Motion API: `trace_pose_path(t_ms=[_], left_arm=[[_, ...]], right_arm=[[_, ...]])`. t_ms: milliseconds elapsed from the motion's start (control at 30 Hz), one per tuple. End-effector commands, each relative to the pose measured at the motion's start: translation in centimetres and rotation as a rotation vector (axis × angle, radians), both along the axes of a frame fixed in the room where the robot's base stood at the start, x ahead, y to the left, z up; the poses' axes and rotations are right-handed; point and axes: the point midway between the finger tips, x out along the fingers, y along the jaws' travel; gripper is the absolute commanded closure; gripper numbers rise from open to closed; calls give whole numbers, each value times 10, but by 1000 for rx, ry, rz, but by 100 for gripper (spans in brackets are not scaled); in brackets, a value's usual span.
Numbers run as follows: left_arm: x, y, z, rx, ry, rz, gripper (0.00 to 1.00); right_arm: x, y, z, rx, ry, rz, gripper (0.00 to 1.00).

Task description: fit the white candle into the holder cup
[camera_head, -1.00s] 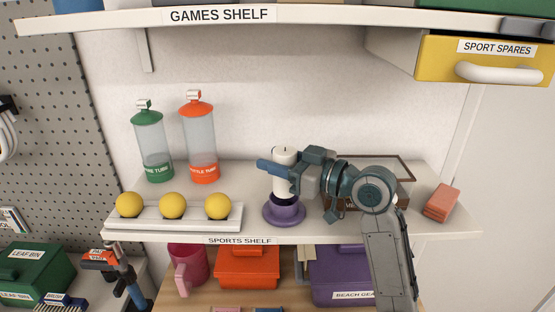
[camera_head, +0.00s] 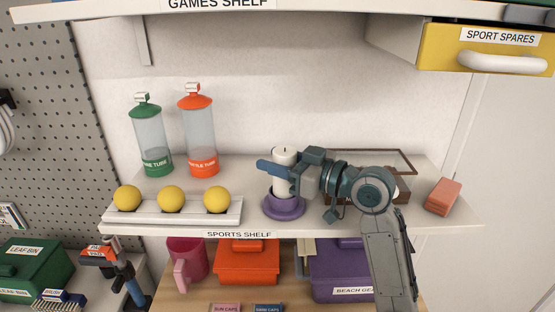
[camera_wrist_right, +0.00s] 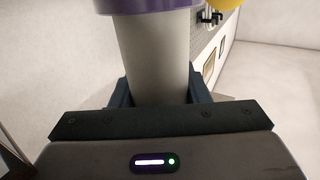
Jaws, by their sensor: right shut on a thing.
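The white candle (camera_head: 284,155) stands upright with a dark wick on top. My right gripper (camera_head: 279,174) is shut on its middle, coming in from the right. The purple holder cup (camera_head: 285,209), with a wide saucer-like base, stands on the shelf directly below the candle. In the right wrist view the candle (camera_wrist_right: 155,60) runs between the fingers to the purple cup rim (camera_wrist_right: 150,7), which covers its lower end. The candle's lower end appears to be at or inside the cup mouth; how deep cannot be told. My left gripper is not in view.
A white rack (camera_head: 180,213) with yellow balls lies left of the cup. A green-capped tube (camera_head: 150,140) and an orange-capped tube (camera_head: 199,135) stand behind it. A brown box (camera_head: 408,180) is behind my right arm, and an orange block (camera_head: 442,196) lies further right.

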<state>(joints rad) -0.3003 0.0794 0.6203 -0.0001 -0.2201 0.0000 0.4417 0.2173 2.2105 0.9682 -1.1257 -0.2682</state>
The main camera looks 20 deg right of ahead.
Motion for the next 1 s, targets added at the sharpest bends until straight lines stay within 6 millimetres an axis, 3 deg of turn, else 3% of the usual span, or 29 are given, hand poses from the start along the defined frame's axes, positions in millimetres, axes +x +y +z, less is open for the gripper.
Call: trace_pose_path(t_ms=[167, 1000], left_arm=[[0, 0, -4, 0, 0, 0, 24], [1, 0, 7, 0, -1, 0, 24]], right_arm=[[0, 0, -5, 1, -1, 0, 84], [0, 0, 8, -1, -1, 0, 84]])
